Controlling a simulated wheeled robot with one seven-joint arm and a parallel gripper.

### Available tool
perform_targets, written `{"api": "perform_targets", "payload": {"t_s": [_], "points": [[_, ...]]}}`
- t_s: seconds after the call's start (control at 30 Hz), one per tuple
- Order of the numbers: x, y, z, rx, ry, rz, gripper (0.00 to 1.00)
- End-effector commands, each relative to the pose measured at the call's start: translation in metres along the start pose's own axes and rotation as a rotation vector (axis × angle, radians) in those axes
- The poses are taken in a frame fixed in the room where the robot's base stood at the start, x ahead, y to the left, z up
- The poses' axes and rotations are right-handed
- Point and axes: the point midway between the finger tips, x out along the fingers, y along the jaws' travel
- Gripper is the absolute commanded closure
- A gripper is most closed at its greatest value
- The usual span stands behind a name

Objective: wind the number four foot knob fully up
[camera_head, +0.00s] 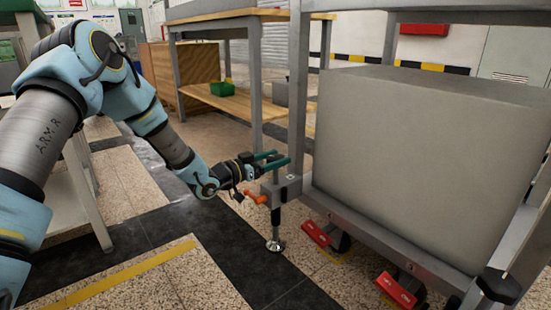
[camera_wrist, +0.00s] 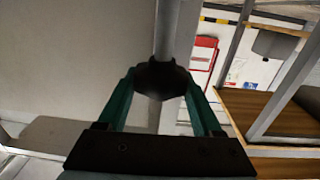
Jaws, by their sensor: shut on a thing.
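My gripper (camera_head: 279,160) has its green fingers at the top of the near corner foot post of the grey metal frame. In the wrist view, the fingers (camera_wrist: 160,92) stand on either side of a dark lobed knob (camera_wrist: 163,76) and are shut on it. A grey rod rises beyond the knob. In the head view the fingers largely hide the knob. Below it, a bracket (camera_head: 289,188) carries the foot post, which ends in a round foot (camera_head: 275,245) at the floor. An orange lever (camera_head: 256,197) sticks out left of the bracket. I cannot read a foot number.
A large grey block (camera_head: 420,150) sits in the frame just right of my gripper. Red pedals (camera_head: 316,233) are low along the frame's near side. Another black knob (camera_head: 497,287) is at the lower right. A wooden-shelved bench (camera_head: 235,103) stands behind.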

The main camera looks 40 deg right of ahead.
Motion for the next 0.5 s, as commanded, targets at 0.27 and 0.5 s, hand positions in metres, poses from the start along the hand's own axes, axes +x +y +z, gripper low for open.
{"api": "perform_targets", "payload": {"t_s": [0.27, 0.5], "points": [[-0.0001, 0.0028, -0.0012, -0.004, -0.004, -0.171, 0.89], [0.0006, 0.0041, -0.001, -0.002, -0.006, -0.393, 0.89]]}}
